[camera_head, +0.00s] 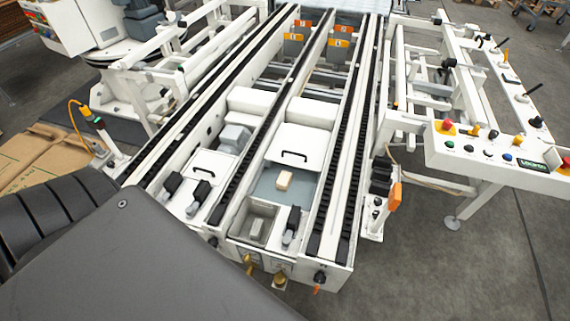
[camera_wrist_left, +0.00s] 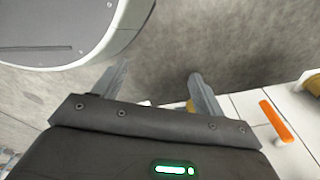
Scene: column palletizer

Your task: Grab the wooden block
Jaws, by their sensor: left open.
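The wooden block (camera_head: 284,180) is small and light tan. In the head view it lies on a grey-blue recessed panel (camera_head: 270,190) in the middle of the white conveyor frame, in front of a white lid with a black handle. My left gripper (camera_wrist_left: 158,82) shows in the left wrist view with its two fingers apart and nothing between them. Grey floor lies beyond the fingers, and the block is not visible in that view. In the head view the left gripper itself cannot be made out. My right gripper is in neither view.
Black conveyor rails (camera_head: 335,150) run along both sides of the panel. A small open bin (camera_head: 259,222) is just in front of it. A control panel (camera_head: 490,145) with buttons stands at the right. Cardboard (camera_head: 35,160) lies at the left. Open floor (camera_head: 470,260) is at the lower right.

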